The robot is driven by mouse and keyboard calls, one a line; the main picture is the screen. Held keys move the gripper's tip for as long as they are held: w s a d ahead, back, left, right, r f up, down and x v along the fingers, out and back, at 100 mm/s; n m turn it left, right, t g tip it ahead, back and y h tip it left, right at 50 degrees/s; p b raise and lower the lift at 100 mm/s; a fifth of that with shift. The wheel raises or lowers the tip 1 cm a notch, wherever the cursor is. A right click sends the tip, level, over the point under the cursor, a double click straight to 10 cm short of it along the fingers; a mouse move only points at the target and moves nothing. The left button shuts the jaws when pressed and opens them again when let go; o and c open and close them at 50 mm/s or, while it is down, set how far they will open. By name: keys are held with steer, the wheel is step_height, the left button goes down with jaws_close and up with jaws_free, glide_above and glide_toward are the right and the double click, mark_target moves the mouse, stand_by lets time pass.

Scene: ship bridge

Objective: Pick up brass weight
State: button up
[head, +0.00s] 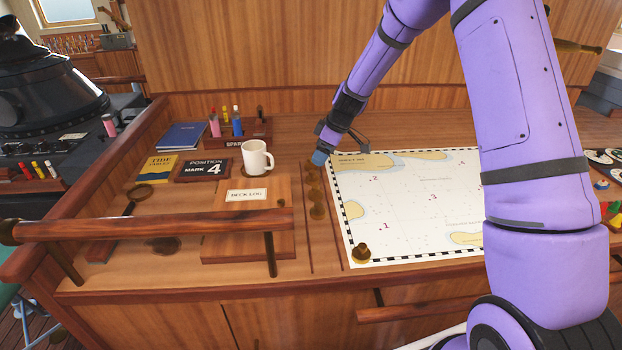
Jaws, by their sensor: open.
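Several dark brass weights stand in a row in a narrow rack between the deck log and the chart, the nearest one (317,212) at the front of the row. Another brass weight (361,253) sits on the near left corner of the chart (410,210). My gripper (320,158) is at the far end of the row, by the chart's far left corner, with its bluish tip low over the desk. It is open. The tip is small in view, and I cannot tell whether it touches the farthest weight.
A wooden rail (150,226) crosses the desk's near left. The desk behind the chart is clear.

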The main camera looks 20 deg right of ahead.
mark_target(313, 171)
steer(key=x, duration=0.8)
steer(key=shift+f, duration=0.35)
steer(key=c, duration=1.1)
steer(key=shift+r, duration=0.15)
